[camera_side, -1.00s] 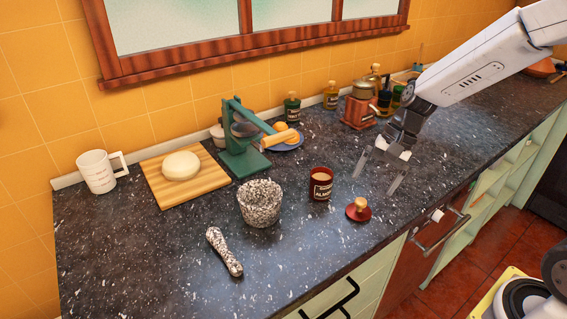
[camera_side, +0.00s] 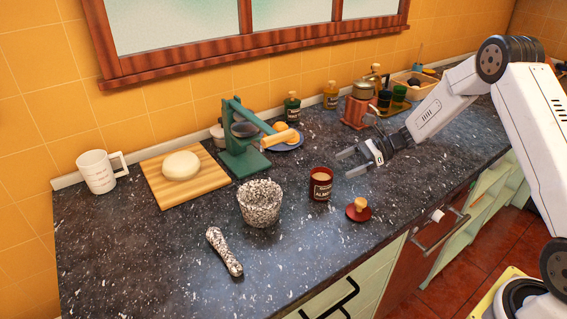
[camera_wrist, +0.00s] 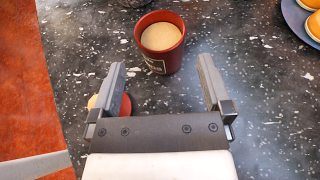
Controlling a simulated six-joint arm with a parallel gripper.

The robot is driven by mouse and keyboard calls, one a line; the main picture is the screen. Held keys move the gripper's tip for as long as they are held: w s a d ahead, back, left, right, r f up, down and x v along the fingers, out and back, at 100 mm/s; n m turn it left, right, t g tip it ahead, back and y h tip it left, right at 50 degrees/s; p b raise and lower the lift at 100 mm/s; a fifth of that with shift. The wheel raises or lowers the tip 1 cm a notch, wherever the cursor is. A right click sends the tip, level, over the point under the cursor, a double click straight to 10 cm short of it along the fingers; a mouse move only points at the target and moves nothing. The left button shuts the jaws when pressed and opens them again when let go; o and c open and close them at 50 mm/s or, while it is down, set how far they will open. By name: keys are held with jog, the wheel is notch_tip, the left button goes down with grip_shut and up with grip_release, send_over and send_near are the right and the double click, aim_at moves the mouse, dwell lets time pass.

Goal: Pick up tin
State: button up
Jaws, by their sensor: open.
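The tin is a dark red cylinder (camera_side: 321,184) with a label and a pale filling, standing upright on the dark speckled counter. It also shows in the wrist view (camera_wrist: 160,45), ahead of and roughly between my fingertips. My gripper (camera_side: 347,163) is open and empty, low over the counter to the right of the tin, with its fingers pointing toward it. In the wrist view my gripper (camera_wrist: 163,75) has its fingers spread wide, with the tin just beyond them and apart from them.
A red lid with a wooden knob (camera_side: 358,209) lies just in front of the tin. A speckled mortar (camera_side: 260,203) stands to its left, with a pestle (camera_side: 224,251) in front. A green juicer (camera_side: 240,145), a blue plate of oranges (camera_side: 287,143) and a grinder (camera_side: 358,106) stand behind.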

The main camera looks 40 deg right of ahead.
aim_at(320, 186)
notch_tip(320, 186, down, 4)
jog(key=shift+r, duration=0.1)
jog(key=shift+x, duration=3.95)
jog(key=c, duration=1.2)
